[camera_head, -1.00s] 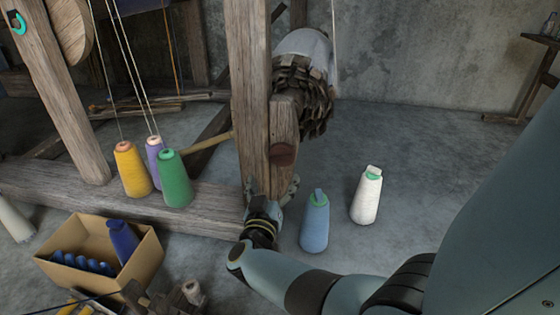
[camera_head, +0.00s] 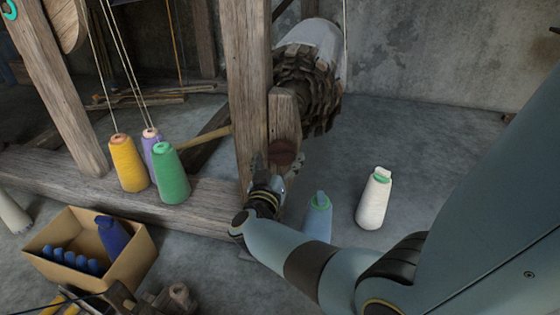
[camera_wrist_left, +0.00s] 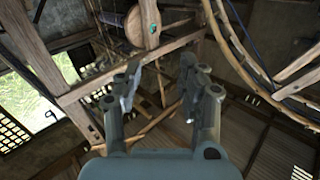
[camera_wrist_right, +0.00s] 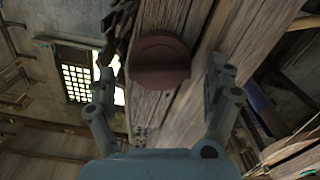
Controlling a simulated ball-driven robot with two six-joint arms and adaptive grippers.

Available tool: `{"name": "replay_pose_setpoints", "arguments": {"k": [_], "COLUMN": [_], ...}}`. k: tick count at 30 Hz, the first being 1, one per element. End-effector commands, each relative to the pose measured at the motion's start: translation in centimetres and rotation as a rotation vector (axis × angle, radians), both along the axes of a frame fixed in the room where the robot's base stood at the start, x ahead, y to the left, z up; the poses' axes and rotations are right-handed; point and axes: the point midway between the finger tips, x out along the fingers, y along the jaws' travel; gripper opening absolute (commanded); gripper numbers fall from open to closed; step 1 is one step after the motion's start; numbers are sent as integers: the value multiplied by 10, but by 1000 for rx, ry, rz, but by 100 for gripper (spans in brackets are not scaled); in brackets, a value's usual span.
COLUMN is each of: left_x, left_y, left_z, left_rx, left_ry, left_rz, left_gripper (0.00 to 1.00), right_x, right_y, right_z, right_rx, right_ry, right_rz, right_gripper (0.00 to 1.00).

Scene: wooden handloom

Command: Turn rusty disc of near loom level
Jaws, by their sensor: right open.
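The rusty disc (camera_head: 284,152) is a reddish-brown round piece on the side of a short wooden post of the near loom. In the right wrist view the disc (camera_wrist_right: 160,64) lies ahead, between the fingers, with a faint line or ridge across it. My right gripper (camera_head: 275,166) is open, its fingers on either side of the disc at the post. I cannot tell whether they touch it. My left gripper (camera_wrist_left: 160,78) is open and empty, away from the disc, facing loom beams; it does not show in the head view.
A toothed wooden wheel (camera_head: 306,92) is just above and behind the disc. A blue cone (camera_head: 317,218) and a white cone (camera_head: 374,200) stand on the floor to the right. Yellow (camera_head: 128,165) and green (camera_head: 170,176) cones stand on the beam at left, near a cardboard box (camera_head: 138,255).

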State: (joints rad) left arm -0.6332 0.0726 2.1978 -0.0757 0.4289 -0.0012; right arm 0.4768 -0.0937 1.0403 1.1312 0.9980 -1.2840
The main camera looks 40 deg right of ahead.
Motion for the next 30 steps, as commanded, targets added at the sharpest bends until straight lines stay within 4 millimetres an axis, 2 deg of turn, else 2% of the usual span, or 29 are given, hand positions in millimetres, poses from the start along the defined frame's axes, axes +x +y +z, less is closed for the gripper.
{"name": "replay_pose_setpoints", "arguments": {"k": [6,19,24,27,30], "left_x": [0,0,-1,-16,-24], "left_y": [0,0,1,3,4], "left_z": [0,0,-2,-29,-41], "left_rx": [0,0,0,1,1], "left_ry": [-1,-1,17,127,180], "left_rz": [0,0,3,13,19], "left_gripper": [40,40,40,40,40], "right_x": [0,0,0,0,0], "right_y": [0,0,0,0,0], "right_z": [0,0,1,2,1], "right_rx": [0,0,29,86,148], "right_ry": [0,0,-33,-101,-174], "right_rz": [0,0,0,0,-1], "right_gripper": [87,30,29,29,29]}}
